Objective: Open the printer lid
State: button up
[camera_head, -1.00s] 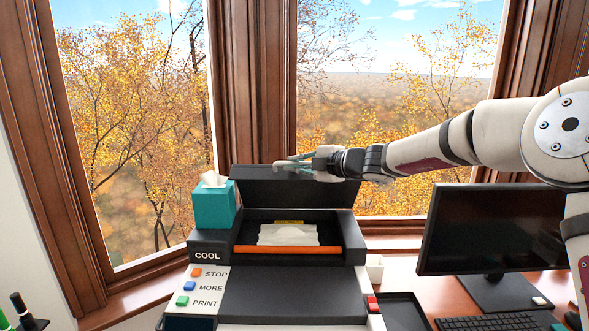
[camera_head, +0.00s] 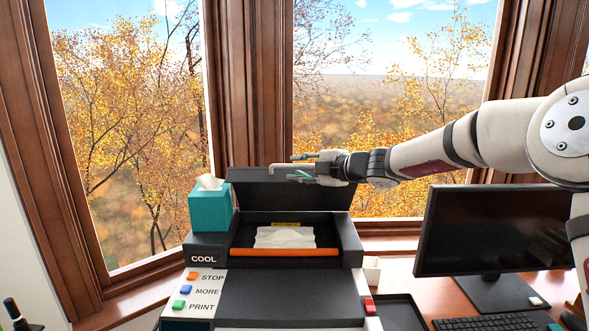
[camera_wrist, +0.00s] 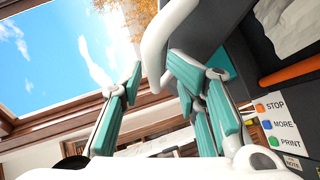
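The printer (camera_head: 290,298) stands on the desk by the window. Its dark lid (camera_head: 320,197) is raised, tilted up at the back, with the inside exposed. A light curved handle (camera_head: 276,170) is at the lid's top edge; it also shows close up in the wrist view (camera_wrist: 165,38). I cannot tell whether a finger touches the lid.
A teal tissue box (camera_head: 210,209) stands on the printer's left side. White paper (camera_head: 285,237) lies inside the printer behind an orange bar (camera_head: 285,252). A monitor (camera_head: 493,230), a keyboard (camera_head: 490,322) and a dark tray (camera_head: 402,312) are to the right.

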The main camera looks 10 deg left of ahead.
jog(key=v, duration=1.1)
jog(key=s+d+f+n+g+h, duration=0.1)
jog(key=s+d+n+g+h, duration=0.15)
jog(key=s+n, duration=0.9)
jog(key=s+d+f+n+g+h, duration=0.1)
jog(key=s+d+n+h, duration=0.2)
jog(key=s+n, duration=0.85)
jog(key=s+d+f+n+h, duration=0.3)
jog(key=s+d+n+h, duration=0.4)
jog(key=s+d+n, duration=1)
jog(key=d+n+t, duration=0.1)
jog(key=n, duration=0.4)
jog(key=shift+s+f, duration=0.2)
jog(key=shift+s, duration=0.1)
